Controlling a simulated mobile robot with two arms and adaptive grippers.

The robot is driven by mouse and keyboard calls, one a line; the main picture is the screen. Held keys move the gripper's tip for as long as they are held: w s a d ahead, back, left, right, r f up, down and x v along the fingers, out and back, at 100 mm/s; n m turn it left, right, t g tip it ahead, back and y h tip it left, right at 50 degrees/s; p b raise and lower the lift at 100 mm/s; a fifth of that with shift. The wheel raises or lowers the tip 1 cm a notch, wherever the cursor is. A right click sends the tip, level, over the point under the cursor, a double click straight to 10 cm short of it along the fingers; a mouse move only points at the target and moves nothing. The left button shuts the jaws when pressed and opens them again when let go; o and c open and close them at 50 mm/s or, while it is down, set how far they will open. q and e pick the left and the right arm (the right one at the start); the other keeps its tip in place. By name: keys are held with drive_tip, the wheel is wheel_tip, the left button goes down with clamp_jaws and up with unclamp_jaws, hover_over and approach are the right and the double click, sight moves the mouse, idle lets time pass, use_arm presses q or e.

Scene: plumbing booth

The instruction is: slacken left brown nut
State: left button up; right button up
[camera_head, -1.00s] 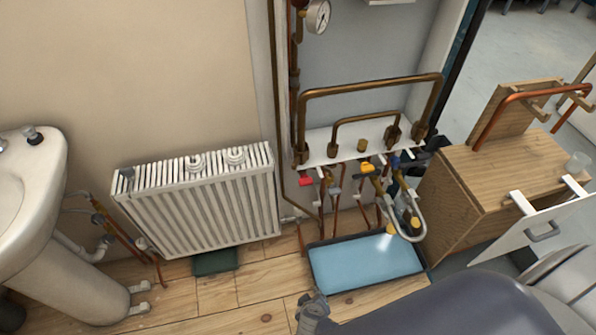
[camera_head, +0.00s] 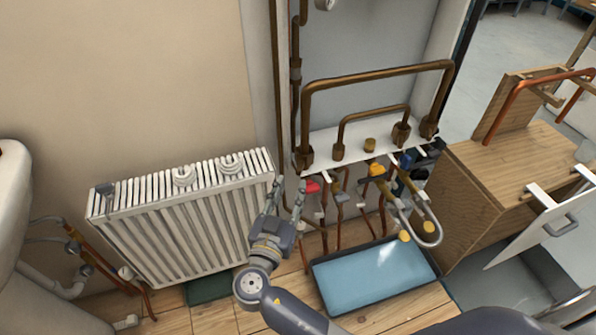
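Several brown nuts sit on the white manifold shelf (camera_head: 355,143) under two brown looped pipes. The leftmost brown nut (camera_head: 303,160) is at the shelf's left end, at the foot of the large brown pipe loop (camera_head: 375,78). Another brown nut (camera_head: 338,152) sits just right of it under the smaller loop.
A white radiator (camera_head: 190,225) stands close left of the gripper. A red valve handle (camera_head: 312,187) and copper pipes hang under the shelf beside the fingers. A blue tray (camera_head: 372,278) lies on the floor below. A wooden cabinet (camera_head: 500,190) stands at the right.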

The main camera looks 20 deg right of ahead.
sight(298, 171)
drive_tip(key=x, duration=0.7)
clamp_jaws()
